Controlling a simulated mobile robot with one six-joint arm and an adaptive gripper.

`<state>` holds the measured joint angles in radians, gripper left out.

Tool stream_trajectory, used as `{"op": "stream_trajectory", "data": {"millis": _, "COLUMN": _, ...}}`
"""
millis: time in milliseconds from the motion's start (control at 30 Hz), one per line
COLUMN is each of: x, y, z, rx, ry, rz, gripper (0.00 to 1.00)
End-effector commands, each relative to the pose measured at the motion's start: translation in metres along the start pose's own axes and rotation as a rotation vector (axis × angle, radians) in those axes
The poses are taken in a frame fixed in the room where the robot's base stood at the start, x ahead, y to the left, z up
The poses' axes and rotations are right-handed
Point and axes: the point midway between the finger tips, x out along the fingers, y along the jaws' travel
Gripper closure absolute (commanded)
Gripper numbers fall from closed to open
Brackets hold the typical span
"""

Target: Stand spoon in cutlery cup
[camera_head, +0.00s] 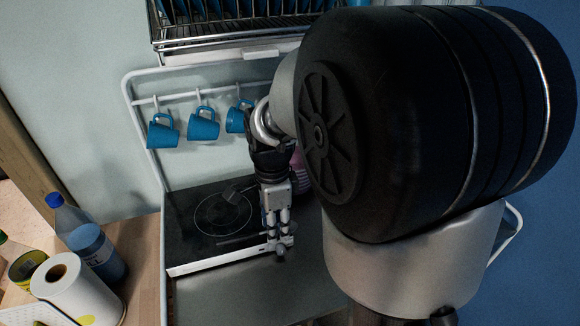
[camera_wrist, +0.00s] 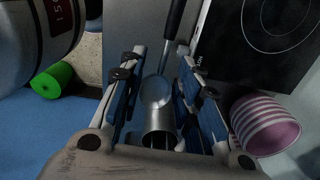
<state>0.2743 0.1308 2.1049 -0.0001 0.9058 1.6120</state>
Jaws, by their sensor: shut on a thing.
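In the wrist view my gripper (camera_wrist: 163,55) has its two blue-padded fingers on either side of a metal spoon. The spoon's round bowl (camera_wrist: 157,92) lies between the fingers, and its black handle (camera_wrist: 173,20) runs away to the top edge. A shiny metal cylinder (camera_wrist: 161,124), likely the cutlery cup, shows between the fingers below the bowl; its depth relative to the spoon is hard to judge. In the head view my gripper (camera_head: 279,240) points down at the front right of the hob. The spoon and cup are not clear there.
A black hob (camera_head: 215,215) lies beside my gripper. A pink striped cup (camera_wrist: 265,125) stands nearby. Blue mugs (camera_head: 203,125) hang on a rail below a dish rack (camera_head: 230,35). A paper roll (camera_head: 75,285) and bottles (camera_head: 95,250) stand at left.

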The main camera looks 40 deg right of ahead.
Motion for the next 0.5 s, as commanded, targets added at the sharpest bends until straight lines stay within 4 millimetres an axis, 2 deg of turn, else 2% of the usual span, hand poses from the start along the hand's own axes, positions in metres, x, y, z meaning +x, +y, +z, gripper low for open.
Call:
{"op": "stream_trajectory", "data": {"millis": 267, "x": 0.002, "y": -0.001, "z": 0.002, "rx": -0.03, "ry": 0.0, "rz": 0.001, "gripper": 0.89}}
{"op": "stream_trajectory", "data": {"millis": 367, "x": 0.008, "y": -0.003, "z": 0.008, "rx": -0.13, "ry": 0.0, "rz": 0.003, "gripper": 0.89}}
{"op": "stream_trajectory", "data": {"millis": 500, "x": 0.025, "y": -0.009, "z": 0.024, "rx": -0.406, "ry": -0.001, "rz": 0.005, "gripper": 0.89}}
